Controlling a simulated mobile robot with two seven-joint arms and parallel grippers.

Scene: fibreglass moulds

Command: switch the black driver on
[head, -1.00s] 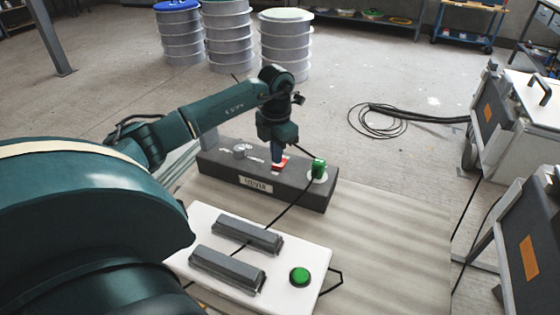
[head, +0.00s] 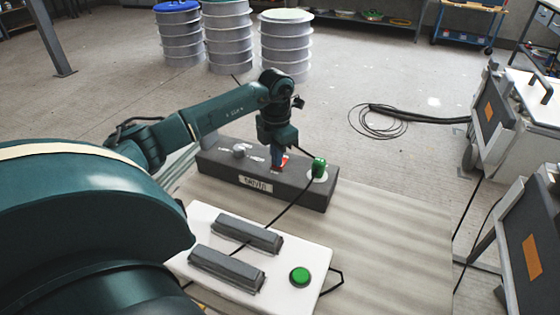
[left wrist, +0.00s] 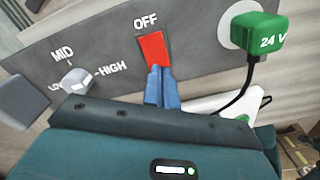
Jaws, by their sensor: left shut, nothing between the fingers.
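The black driver (head: 232,172) is a long dark box with a name plate on its front. Its red switch (head: 284,162) stands near the green plug; in the left wrist view the red switch (left wrist: 152,50) has the word OFF at its far end. My left gripper (head: 277,166) is shut and empty, its blue fingertips (left wrist: 158,70) at the near end of the switch, seemingly touching it. The fingers hide whatever is marked at that end. The rocker's exact tilt is hard to tell. My right gripper is not in view.
A green 24 V plug (left wrist: 258,35) with a black cable sits beside the switch, and a grey knob (left wrist: 76,80) on the other side. A white box (head: 312,258) with two dark bars and a green button (head: 300,277) stands nearer. The board to the right is clear.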

